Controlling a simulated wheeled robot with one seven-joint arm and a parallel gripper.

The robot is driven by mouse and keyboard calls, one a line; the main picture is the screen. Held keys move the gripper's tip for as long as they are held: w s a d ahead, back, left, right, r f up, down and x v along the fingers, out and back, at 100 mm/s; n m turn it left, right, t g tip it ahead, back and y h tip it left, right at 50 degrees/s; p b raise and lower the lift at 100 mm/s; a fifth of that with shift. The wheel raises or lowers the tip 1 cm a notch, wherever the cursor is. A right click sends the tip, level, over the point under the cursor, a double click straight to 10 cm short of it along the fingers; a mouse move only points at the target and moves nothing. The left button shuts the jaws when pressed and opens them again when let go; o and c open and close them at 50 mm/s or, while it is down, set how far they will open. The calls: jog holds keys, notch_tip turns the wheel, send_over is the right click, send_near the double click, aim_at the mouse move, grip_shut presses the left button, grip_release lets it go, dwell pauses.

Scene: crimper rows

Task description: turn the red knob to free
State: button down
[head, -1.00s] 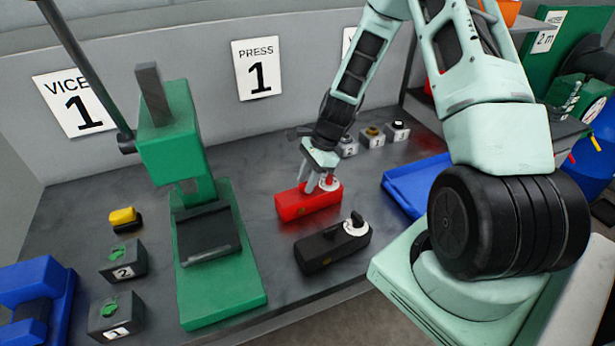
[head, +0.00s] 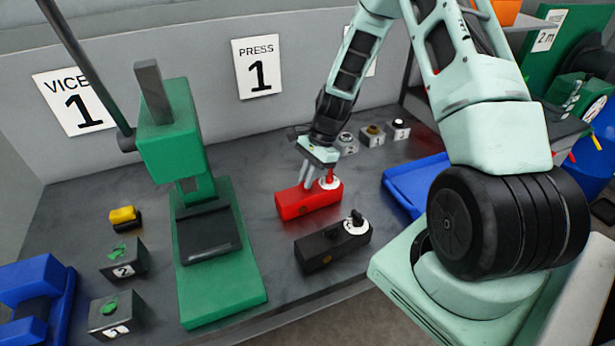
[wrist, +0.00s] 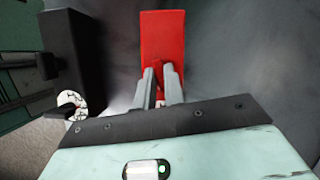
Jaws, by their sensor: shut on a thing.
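A red block (head: 300,202) stands on the grey bench, with a white dial and a red knob (head: 329,177) on top near its right end. My gripper (head: 315,178) is over the block's top at the knob, its fingers pointing down. In the wrist view my gripper (wrist: 160,72) has its two fingers close together over the red block (wrist: 161,38), with a narrow gap between them. It is shut on the red knob, whose grip is mostly hidden by the fingers there. The dial's markings are too small to read.
A black block (head: 325,250) with its own white dial lies just in front. A green press (head: 215,260) stands to the left and a blue tray (head: 413,185) to the right.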

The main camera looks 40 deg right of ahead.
jog(key=n, duration=0.2)
jog(key=n+g, duration=0.1)
jog(key=n, duration=0.1)
jog(key=shift+w+n+g+h+b, duration=0.2)
jog(key=shift+n+g+h+b, duration=0.1)
jog(key=n+g, duration=0.1)
jog(key=n, duration=0.2)
jog(key=shift+a+n+h+b, duration=0.1)
jog(key=shift+n+h+b, duration=0.2)
jog(key=shift+n+b, duration=0.1)
jog(key=n+g+h, duration=0.1)
jog(key=n, duration=0.2)
jog(key=shift+w+a+b, duration=0.1)
jog(key=shift+b, duration=0.2)
jog(key=shift+n+g+h+b, duration=0.35)
jog(key=shift+n+h, duration=0.35)
jog(key=shift+n, duration=1.4)
jog(key=c, duration=1.5)
grip_release()
jog(key=shift+w+r, duration=0.1)
jog(key=b+v, duration=0.4)
jog(key=v, duration=1.3)
jog(key=shift+w+a, duration=0.1)
